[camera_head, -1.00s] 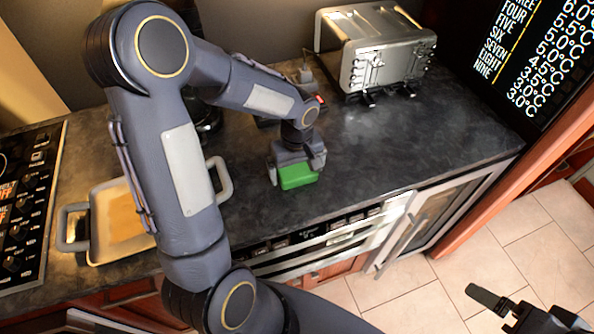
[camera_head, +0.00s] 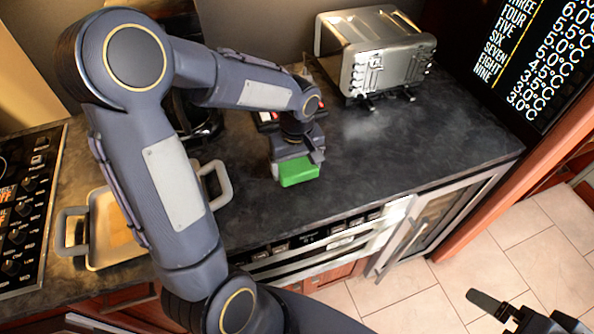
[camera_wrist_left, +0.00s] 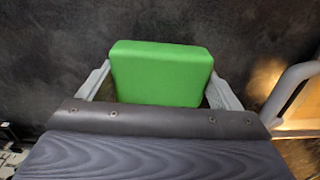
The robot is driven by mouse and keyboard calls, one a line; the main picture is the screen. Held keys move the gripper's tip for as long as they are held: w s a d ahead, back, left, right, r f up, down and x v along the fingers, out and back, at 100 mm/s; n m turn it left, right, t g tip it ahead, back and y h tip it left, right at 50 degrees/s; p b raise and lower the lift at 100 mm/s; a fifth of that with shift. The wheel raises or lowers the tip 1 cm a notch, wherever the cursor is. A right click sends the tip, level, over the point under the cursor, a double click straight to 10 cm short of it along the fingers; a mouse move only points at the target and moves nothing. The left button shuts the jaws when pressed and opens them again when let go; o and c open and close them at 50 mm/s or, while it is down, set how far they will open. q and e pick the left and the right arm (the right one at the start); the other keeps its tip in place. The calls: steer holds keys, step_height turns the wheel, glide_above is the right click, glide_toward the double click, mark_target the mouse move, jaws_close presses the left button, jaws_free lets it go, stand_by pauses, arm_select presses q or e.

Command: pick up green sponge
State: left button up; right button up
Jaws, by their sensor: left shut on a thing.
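The green sponge (camera_head: 297,171) is at my left gripper (camera_head: 298,163), over the dark countertop in the head view. In the left wrist view the sponge (camera_wrist_left: 162,74) sits between the two fingers, one at each side. My left gripper (camera_wrist_left: 158,90) is shut on it. I cannot tell for sure how far the sponge is above the counter. My right gripper (camera_head: 497,311) shows only in part at the lower right of the head view, over the tiled floor, far from the sponge; its jaw state is unclear.
A silver toaster (camera_head: 385,55) stands at the back of the countertop (camera_head: 420,130). A light pan with handles (camera_head: 100,255) lies at the left, beside the stove (camera_head: 25,210). A dark item stands behind my left arm. The counter right of the sponge is clear.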

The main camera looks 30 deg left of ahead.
arm_select(q)
steer(key=s+d+r+b, duration=0.2)
steer(key=s+d+r, duration=0.1)
steer(key=s+r, duration=0.6)
steer(key=s, duration=0.4)
steer(key=shift+s+d+r, duration=0.15)
steer(key=shift+d, duration=0.25)
